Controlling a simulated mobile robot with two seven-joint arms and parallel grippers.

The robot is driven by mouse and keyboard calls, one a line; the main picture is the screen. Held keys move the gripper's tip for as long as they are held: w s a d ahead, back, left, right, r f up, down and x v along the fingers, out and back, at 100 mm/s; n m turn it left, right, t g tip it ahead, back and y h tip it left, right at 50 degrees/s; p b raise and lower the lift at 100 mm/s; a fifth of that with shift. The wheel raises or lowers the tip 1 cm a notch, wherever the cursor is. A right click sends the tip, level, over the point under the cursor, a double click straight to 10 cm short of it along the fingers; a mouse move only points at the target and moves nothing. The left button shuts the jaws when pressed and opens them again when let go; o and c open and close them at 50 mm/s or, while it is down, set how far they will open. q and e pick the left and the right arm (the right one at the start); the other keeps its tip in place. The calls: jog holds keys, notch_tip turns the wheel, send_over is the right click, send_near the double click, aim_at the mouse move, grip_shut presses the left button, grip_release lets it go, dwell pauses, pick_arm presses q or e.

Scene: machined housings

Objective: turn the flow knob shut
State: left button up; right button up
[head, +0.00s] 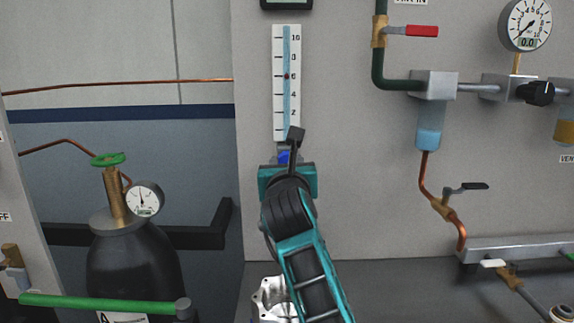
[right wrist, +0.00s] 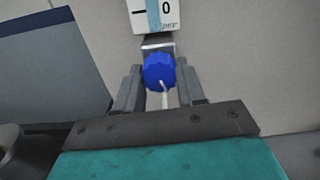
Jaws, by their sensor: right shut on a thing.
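The blue flow knob (right wrist: 158,70) sits under the flow meter, with its white mark pointing down toward my gripper in the right wrist view. In the head view a small part of the knob (head: 285,158) shows past my gripper. The white flow meter (head: 287,100) has a blue tube and a small red float near the 6. My right gripper (right wrist: 160,88) is shut on the knob, one finger on each side. In the head view my right gripper (head: 289,157) hides most of the knob. My left gripper is not in view.
A dark gas cylinder (head: 133,262) with a green valve and a gauge stands at left, behind a green bar (head: 95,302). A red-handled valve (head: 421,31), filter and gauge (head: 525,24) are at right. A machined housing (head: 272,299) sits beside my arm.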

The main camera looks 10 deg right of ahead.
jog(key=shift+r+n+p, duration=0.2)
jog(key=shift+n+p, duration=1.2)
jog(key=shift+p, duration=0.55)
jog(key=shift+d+f+n+p, duration=0.1)
jog(key=shift+n+p, duration=0.45)
jog(key=shift+n, duration=0.35)
jog(key=shift+f+n, duration=0.1)
jog(key=shift+n, duration=0.8)
jog(key=n, duration=0.6)
jog(key=shift+d, duration=0.15)
jog(key=n, duration=0.6)
jog(key=shift+r+n, duration=0.2)
jog(key=shift+n, duration=0.1)
jog(key=n, duration=0.3)
jog(key=shift+r+n, duration=0.1)
jog(key=shift+n, duration=0.2)
jog(key=n, duration=0.7)
jog(key=shift+r+n, duration=0.25)
jog(key=shift+n, duration=0.15)
jog(key=shift+r, duration=0.1)
